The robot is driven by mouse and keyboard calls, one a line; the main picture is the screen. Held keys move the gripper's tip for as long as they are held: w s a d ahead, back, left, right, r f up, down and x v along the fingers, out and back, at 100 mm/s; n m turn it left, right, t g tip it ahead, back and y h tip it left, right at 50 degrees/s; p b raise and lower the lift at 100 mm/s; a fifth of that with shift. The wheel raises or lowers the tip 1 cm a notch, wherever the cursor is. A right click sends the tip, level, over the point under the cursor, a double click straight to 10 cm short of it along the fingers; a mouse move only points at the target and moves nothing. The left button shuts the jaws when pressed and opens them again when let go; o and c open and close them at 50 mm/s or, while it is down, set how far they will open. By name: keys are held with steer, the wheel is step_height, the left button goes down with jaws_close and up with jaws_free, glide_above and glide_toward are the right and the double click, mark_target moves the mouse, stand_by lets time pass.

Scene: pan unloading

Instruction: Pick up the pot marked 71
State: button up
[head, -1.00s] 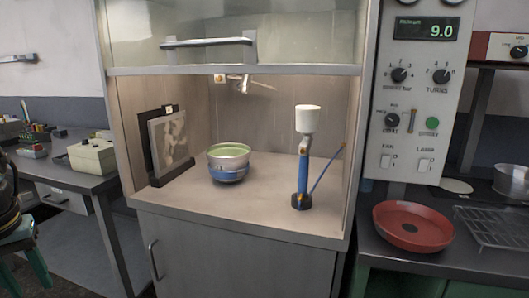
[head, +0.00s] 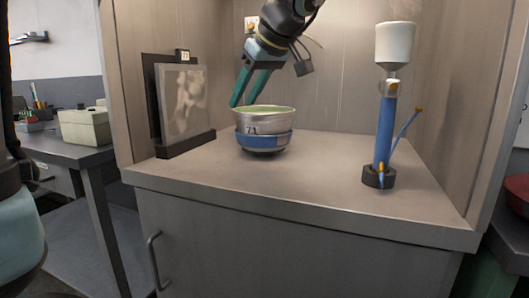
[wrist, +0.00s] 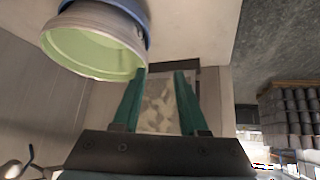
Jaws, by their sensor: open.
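The pot marked 71 (head: 251,129) is a round silver vessel with a pale green inside. It sits upright on top of, or nested in, a blue bowl (head: 264,142) on the cabinet floor. My gripper (head: 241,104) reaches down from above, its two teal fingers at the pot's left rim. In the wrist view, the pot (wrist: 90,52) is at the upper left. The fingers (wrist: 160,74) are spread with nothing between them, and the left fingertip is close to the rim; I cannot tell if it touches.
A framed picture on a dark stand (head: 183,105) is left of the pot. A blue upright stand with a white cup (head: 384,120) is at the right. The cabinet floor (head: 310,180) is clear in front.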

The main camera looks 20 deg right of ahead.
mark_target(242, 113)
step_height(242, 113, up, 3)
steer(key=s+d+n+t+b, duration=0.1)
steer(key=s+d+n+b, duration=0.1)
steer(key=d, duration=0.1)
steer(key=x, duration=1)
steer(key=shift+w+a+f, duration=0.15)
steer(key=shift+a, duration=0.05)
jaws_close()
stand_by(1.0)
